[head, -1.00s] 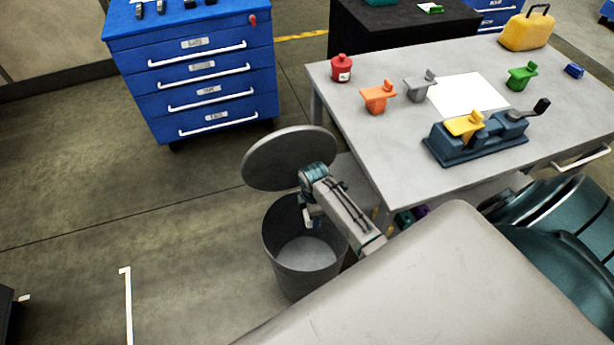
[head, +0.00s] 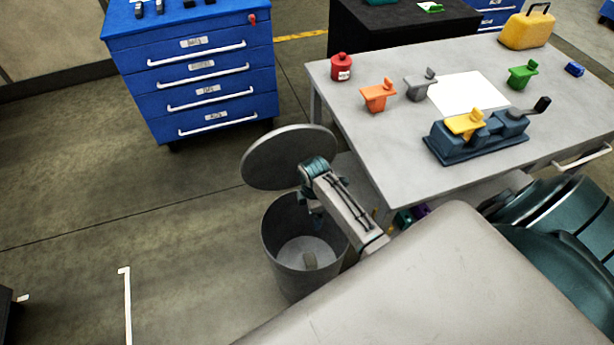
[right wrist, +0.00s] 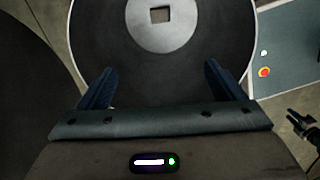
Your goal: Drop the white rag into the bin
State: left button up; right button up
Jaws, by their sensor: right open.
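The grey bin (head: 278,262) stands on the floor with its round lid (head: 283,160) tipped up behind it. A small grey-brown piece, apparently the rag (head: 309,261), is inside the bin, low against its pale floor; it looks darker than white. It also shows as a small square in the right wrist view (right wrist: 160,14). My right gripper (head: 316,213) hangs over the bin opening, pointing down. Its two blue fingers are apart, with nothing between them, in the right wrist view (right wrist: 156,85). A dark claw-like part, perhaps my left gripper (right wrist: 303,128), shows at that view's right edge.
A grey workbench (head: 412,165) right of the bin holds a blue vise-like fixture (head: 478,142), coloured blocks, a red canister (head: 341,67) and a yellow case (head: 527,31). A blue drawer cabinet (head: 200,75) stands behind.

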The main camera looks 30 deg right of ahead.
notch_tip(320, 180, up, 8)
jog(key=shift+r, duration=0.25)
jog(key=shift+s, duration=0.1)
